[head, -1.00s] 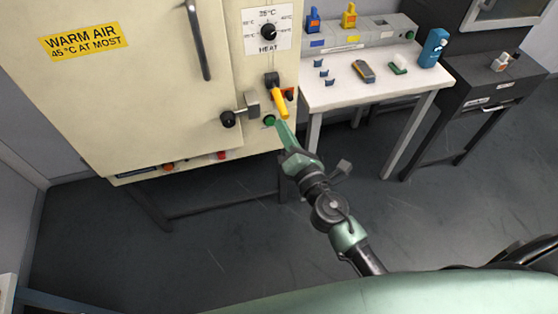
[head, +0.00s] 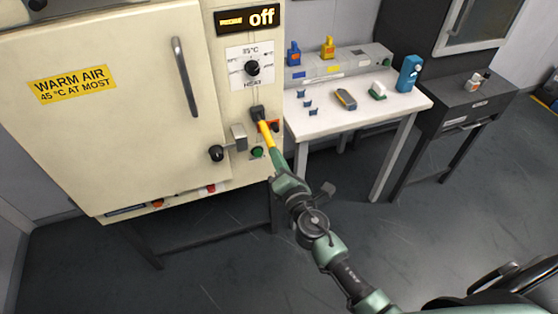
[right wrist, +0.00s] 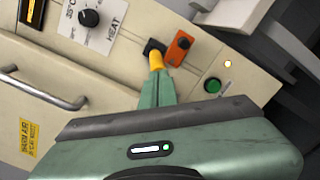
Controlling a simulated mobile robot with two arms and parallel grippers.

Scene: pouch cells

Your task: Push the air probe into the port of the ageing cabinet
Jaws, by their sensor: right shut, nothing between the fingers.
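A yellow rod, which looks like the air probe (head: 266,134), sits with its far end at a black port fitting (head: 257,112) on the front panel of the cream ageing cabinet (head: 130,130). In the right wrist view the probe (right wrist: 156,61) is seen nearly end-on, with the black port fitting (right wrist: 152,46) behind it. I cannot tell how deep it sits. My right gripper (head: 275,153) is shut and empty, its green fingertips at the near end of the probe; whether they touch is unclear. My left gripper is not in view.
An orange box (right wrist: 178,47) and a green button (right wrist: 212,86) are close to the port. A latch (head: 238,138) and door handle (head: 185,77) stick out at left. The display (head: 249,18) reads "off". A white bench (head: 360,112) with small items stands right.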

